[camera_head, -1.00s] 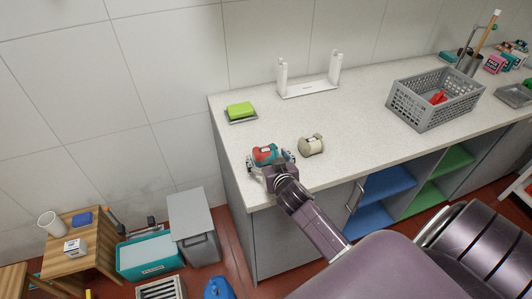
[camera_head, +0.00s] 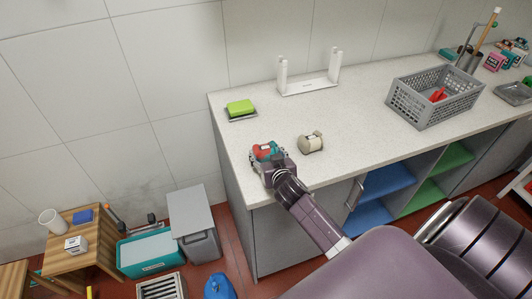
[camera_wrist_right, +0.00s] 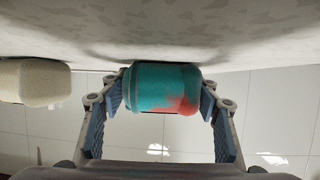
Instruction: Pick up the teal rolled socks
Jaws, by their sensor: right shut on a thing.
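The teal rolled socks (camera_head: 264,151), with a red-orange patch, are at the left front part of the stone counter. My right gripper (camera_head: 268,158) is at them, its arm coming in from the lower right. In the right wrist view the socks (camera_wrist_right: 163,88) sit between the two fingers of the gripper (camera_wrist_right: 163,105), which are shut on them from both sides. The socks look close to the counter surface; I cannot tell whether they touch it. My left gripper is not in view.
A cream rolled bundle (camera_head: 311,143) lies just right of the socks, and it also shows in the right wrist view (camera_wrist_right: 33,82). A green sponge (camera_head: 240,106) on a tray, a white stand (camera_head: 308,86) and a grey basket (camera_head: 434,97) stand farther back. The counter middle is clear.

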